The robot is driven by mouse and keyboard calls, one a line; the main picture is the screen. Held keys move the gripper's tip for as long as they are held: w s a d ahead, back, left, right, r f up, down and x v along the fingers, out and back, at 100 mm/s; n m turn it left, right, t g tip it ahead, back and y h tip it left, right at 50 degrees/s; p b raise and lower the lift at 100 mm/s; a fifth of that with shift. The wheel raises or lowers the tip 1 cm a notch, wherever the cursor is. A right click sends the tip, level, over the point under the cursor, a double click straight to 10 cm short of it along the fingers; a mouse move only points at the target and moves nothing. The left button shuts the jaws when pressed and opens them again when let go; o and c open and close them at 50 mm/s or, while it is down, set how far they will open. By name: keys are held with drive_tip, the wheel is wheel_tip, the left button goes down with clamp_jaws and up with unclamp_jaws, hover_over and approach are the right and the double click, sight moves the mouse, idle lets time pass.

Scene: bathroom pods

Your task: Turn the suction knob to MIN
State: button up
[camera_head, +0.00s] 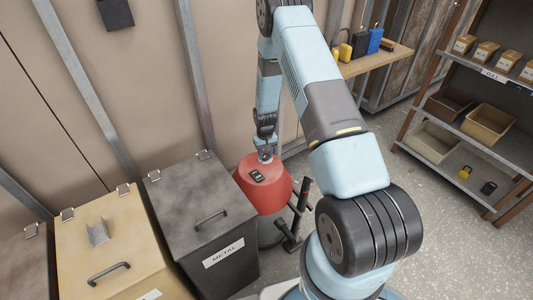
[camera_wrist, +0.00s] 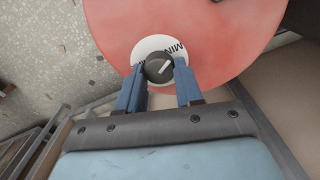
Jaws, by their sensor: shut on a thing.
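The suction knob (camera_wrist: 158,68) is a dark round knob with a light pointer line, on a white dial plate (camera_wrist: 148,45) with MIN lettering at its upper right. The pointer slants toward the upper right, on the side of the MIN lettering. The dial sits on top of the red vacuum (camera_head: 266,184), whose red lid (camera_wrist: 215,25) fills the top of the wrist view. My gripper (camera_wrist: 160,75) has its two blue fingers on either side of the knob, shut on it. In the head view my gripper (camera_head: 265,152) is small above the red lid.
A dark bin labelled METAL (camera_head: 200,215) and a tan bin (camera_head: 110,245) stand left of the vacuum. A shelf with trays (camera_head: 490,120) stands at the right. A wooden bench (camera_head: 370,62) is behind. Open floor (camera_head: 425,225) lies at the right.

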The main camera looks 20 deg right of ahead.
sight(265, 155)
drive_tip(key=shift+d, duration=0.1)
drive_tip(key=o, duration=1)
drive_tip(key=shift+s+f, duration=0.1)
drive_tip(key=shift+o, duration=0.2)
drive_tip(key=shift+r, duration=0.2)
wheel_tip(265, 155, up, 13)
drive_tip(key=shift+r, duration=0.15)
drive_tip(key=shift+r, duration=0.1)
